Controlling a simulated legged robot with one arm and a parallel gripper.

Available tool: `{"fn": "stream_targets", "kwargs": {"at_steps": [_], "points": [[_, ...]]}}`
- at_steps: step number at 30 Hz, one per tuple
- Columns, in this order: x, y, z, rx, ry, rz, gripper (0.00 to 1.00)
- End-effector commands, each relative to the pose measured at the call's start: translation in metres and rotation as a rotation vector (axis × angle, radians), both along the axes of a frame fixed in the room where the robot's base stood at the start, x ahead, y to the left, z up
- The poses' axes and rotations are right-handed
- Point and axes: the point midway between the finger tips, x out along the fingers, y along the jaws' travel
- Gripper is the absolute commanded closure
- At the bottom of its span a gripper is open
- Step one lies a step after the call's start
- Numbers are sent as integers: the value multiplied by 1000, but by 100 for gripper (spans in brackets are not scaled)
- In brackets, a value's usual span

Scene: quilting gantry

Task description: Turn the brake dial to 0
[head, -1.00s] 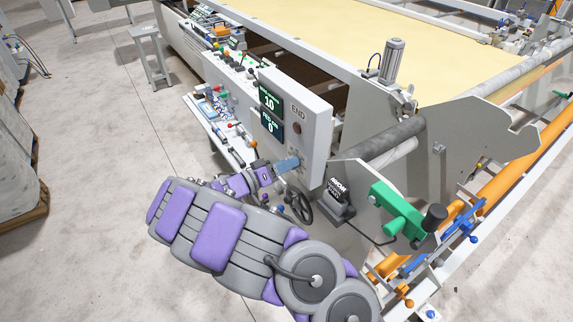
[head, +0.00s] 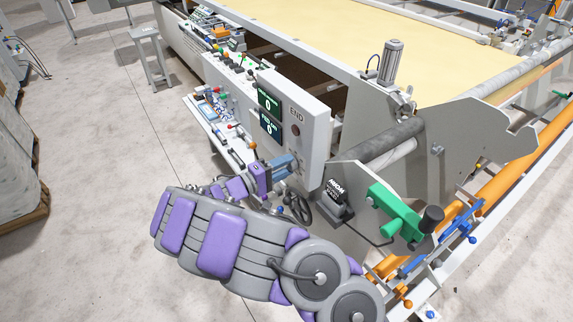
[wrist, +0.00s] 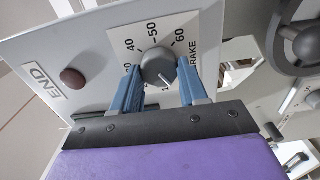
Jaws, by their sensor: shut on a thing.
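The brake dial (wrist: 158,64) is a round grey knob on a white scale plate (wrist: 185,28) marked with 40, 50, 60 and the word BRAKE. My gripper (wrist: 158,72) has its two blue fingers on either side of the knob, shut on it. The knob's pale pointer line faces down toward my palm; the low end of the scale is hidden by my gripper. In the head view my gripper (head: 285,164) is at the lower front of the control panel (head: 312,120) and hides the dial. The panel's upper green display (head: 268,103) reads 0.
A lower display (head: 270,127) also reads 0. A dark red button (wrist: 73,78) sits beside the END label (wrist: 40,82). A black handwheel (head: 299,208) is below my gripper, and a green clamp-like part (head: 393,208) is to the right.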

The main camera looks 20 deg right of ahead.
Motion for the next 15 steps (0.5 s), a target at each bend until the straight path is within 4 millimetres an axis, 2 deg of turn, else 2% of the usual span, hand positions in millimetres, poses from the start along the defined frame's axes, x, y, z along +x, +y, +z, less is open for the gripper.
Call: {"fn": "stream_targets", "kwargs": {"at_steps": [6, 15], "points": [[1, 3, -3, -21, 147, 10, 87], [1, 2, -5, -42, 260, 9, 87]]}}
